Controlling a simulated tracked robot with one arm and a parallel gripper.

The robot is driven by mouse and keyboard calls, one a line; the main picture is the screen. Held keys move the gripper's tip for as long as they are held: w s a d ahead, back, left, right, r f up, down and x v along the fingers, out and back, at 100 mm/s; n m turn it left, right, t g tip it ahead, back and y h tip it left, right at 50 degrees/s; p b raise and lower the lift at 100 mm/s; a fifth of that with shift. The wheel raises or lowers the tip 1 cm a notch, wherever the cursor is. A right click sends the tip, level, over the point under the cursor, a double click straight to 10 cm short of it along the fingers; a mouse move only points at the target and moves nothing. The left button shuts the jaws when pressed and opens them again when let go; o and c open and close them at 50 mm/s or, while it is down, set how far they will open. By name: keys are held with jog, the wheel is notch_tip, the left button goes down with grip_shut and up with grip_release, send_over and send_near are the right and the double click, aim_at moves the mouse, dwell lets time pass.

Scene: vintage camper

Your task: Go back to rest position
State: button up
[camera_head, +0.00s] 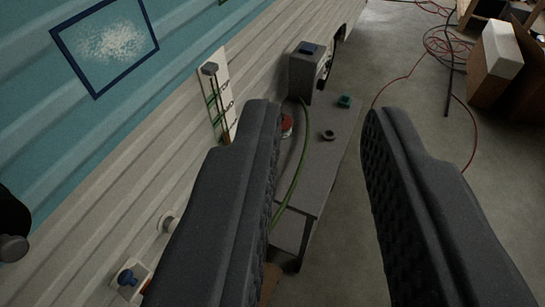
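My gripper (318,112) is open, with its two dark ribbed fingers wide apart and nothing between them. It hangs in the air in front of the camper wall (110,175), which is teal above and cream below. Between the fingers I see a grey bench (325,165) along the wall, lower down and farther off. The fingers touch nothing that I can see. The left finger hides part of the wall and the bench's near side.
On the bench are a grey box (304,72), a dark ring (328,135), a small green item (345,101) and a green hose (299,170). A white panel (222,95) is on the wall.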

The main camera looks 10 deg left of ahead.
jog(key=shift+r, duration=0.1)
notch_tip(320, 180, up, 8)
jog(key=p, duration=0.8)
jog(key=shift+w+r+p, duration=0.15)
jog(key=shift+r+p, duration=0.1)
jog(key=shift+p, duration=0.15)
